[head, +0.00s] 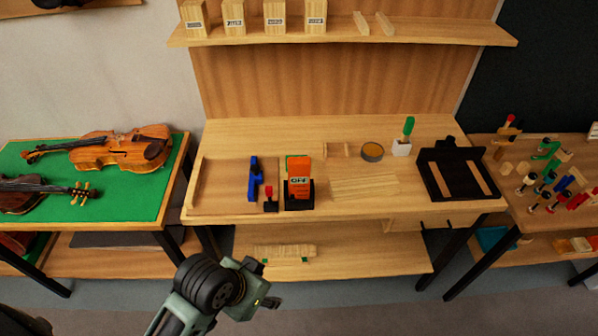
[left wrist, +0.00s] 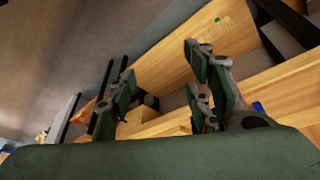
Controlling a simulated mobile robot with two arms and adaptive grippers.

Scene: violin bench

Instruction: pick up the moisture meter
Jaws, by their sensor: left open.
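An orange device with a label reading OFF, which looks like the moisture meter (head: 299,168), stands in a black holder on the middle bench, left of centre. My left gripper (head: 265,287) is low in front of the bench, well apart from the device. In the left wrist view its fingers (left wrist: 160,95) are spread with nothing between them. The meter cannot be made out in the left wrist view. My right gripper is not in view.
A blue tool (head: 254,180) and a small red-handled black item (head: 270,200) are left of the meter. A round tin (head: 372,151), a white pot with a green tool (head: 402,147) and a black frame (head: 430,172) are to the right. Violins (head: 122,150) lie on green cloth at left.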

